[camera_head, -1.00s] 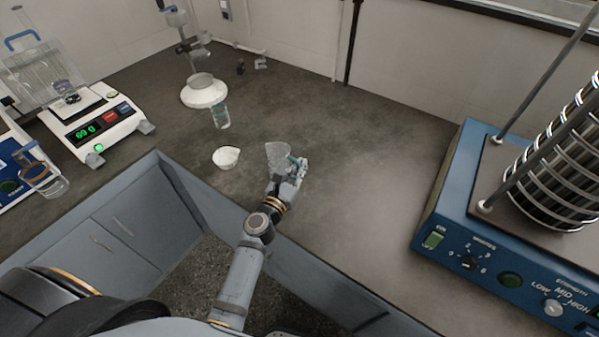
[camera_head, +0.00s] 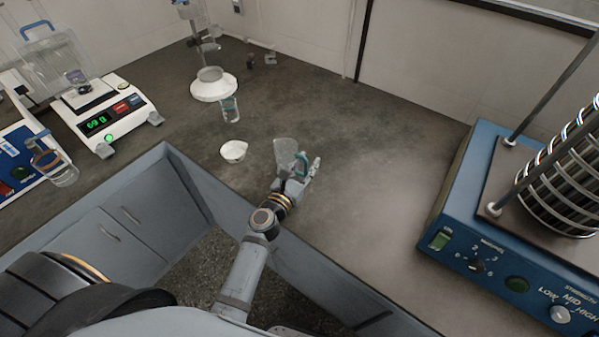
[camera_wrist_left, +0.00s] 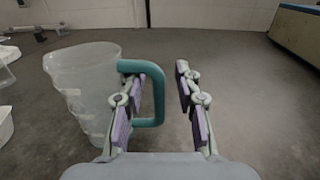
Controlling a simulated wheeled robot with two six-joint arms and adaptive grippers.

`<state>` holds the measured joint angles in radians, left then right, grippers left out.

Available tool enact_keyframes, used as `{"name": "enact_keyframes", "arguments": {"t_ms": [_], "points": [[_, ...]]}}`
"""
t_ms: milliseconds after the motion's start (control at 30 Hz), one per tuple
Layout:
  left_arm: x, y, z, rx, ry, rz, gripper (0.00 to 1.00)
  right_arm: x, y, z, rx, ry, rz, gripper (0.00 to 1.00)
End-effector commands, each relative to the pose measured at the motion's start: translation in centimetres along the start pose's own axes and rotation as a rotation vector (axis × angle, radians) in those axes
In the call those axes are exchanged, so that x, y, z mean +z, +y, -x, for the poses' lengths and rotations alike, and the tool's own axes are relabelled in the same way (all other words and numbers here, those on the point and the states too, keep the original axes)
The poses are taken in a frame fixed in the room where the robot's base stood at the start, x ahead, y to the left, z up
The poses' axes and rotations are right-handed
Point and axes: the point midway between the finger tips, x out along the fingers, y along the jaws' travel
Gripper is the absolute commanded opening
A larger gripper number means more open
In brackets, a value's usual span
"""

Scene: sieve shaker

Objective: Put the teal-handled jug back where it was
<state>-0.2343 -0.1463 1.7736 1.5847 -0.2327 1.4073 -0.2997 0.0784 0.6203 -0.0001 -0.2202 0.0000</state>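The clear jug (camera_head: 285,150) with a teal handle (camera_head: 302,163) is near the middle of the worktop and looks upright. It also shows at the left of the left wrist view (camera_wrist_left: 82,90). My left gripper (camera_head: 309,172) is at its handle side. In the left wrist view my left gripper (camera_wrist_left: 163,85) has its fingers apart. The handle's upright bar (camera_wrist_left: 159,97) lies between them, with a clear gap to the right finger. The left finger overlaps the handle loop. The jug's base is partly hidden. My right gripper is not in view.
A white bowl (camera_head: 233,153) sits left of the jug. Behind it are a funnel stand (camera_head: 214,90) and a clear vessel (camera_head: 230,110). The blue sieve shaker (camera_head: 450,205) stands right, with clear worktop between.

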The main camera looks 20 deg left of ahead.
Motion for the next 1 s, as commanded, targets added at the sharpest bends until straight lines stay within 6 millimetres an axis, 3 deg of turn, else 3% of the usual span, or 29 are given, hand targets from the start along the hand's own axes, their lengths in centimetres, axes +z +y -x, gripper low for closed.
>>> {"name": "enact_keyframes", "arguments": {"t_ms": [300, 500, 1000], "points": [[-0.8, 0.0, 7.7, -0.001, 0.006, -0.001, 0.33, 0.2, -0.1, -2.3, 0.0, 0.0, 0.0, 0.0], [-0.5, 0.0, 10.9, 0.0, 0.004, 0.001, 0.33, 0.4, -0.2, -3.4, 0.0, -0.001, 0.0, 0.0], [-0.1, 0.0, 11.6, 0.0, 0.002, 0.0, 0.33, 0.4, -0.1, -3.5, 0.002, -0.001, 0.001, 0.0]]}}
